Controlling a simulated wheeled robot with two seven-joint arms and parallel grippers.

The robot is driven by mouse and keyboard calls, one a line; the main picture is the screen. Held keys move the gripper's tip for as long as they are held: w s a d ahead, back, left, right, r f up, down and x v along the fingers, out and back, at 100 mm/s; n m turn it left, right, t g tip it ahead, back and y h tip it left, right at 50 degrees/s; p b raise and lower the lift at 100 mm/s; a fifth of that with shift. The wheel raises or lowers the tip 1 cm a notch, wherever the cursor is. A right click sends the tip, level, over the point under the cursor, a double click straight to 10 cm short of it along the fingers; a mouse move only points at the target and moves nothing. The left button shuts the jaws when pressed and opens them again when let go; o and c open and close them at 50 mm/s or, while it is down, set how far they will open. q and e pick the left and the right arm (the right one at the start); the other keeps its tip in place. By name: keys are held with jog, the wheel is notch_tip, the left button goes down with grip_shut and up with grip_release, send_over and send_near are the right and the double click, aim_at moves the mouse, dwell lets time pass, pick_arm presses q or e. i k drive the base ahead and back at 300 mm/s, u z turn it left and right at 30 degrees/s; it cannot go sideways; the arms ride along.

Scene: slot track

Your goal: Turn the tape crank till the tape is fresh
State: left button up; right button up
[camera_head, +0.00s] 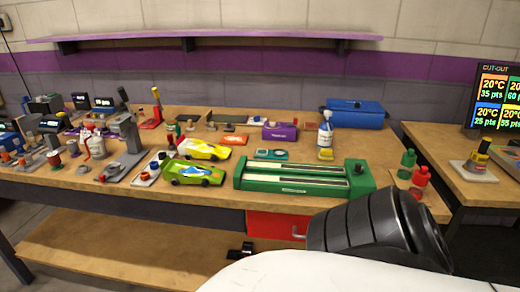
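A long green device (240,179) with two pale lengthwise strips on top lies near the front edge of the workbench, right of centre. It seems to be the tape unit. A dark knob (360,168), possibly the crank, sits on the green block at its right end. I cannot tell whether the pale strips are fresh or worn. A black ribbed part of my own arm is in the foreground below the device's right end. Neither of my grippers shows in this view.
Two toy cars, a green one (191,173) and a yellow one (204,149), stand left of the device. A spray bottle (325,130) stands behind it. Green (408,161) and red (420,178) bottles stand to its right. The workbench's left side is crowded with tools.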

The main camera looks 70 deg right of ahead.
aim_at(359, 168)
jog(key=u, duration=0.35)
jog(key=k, duration=0.65)
jog(key=z, duration=1.85)
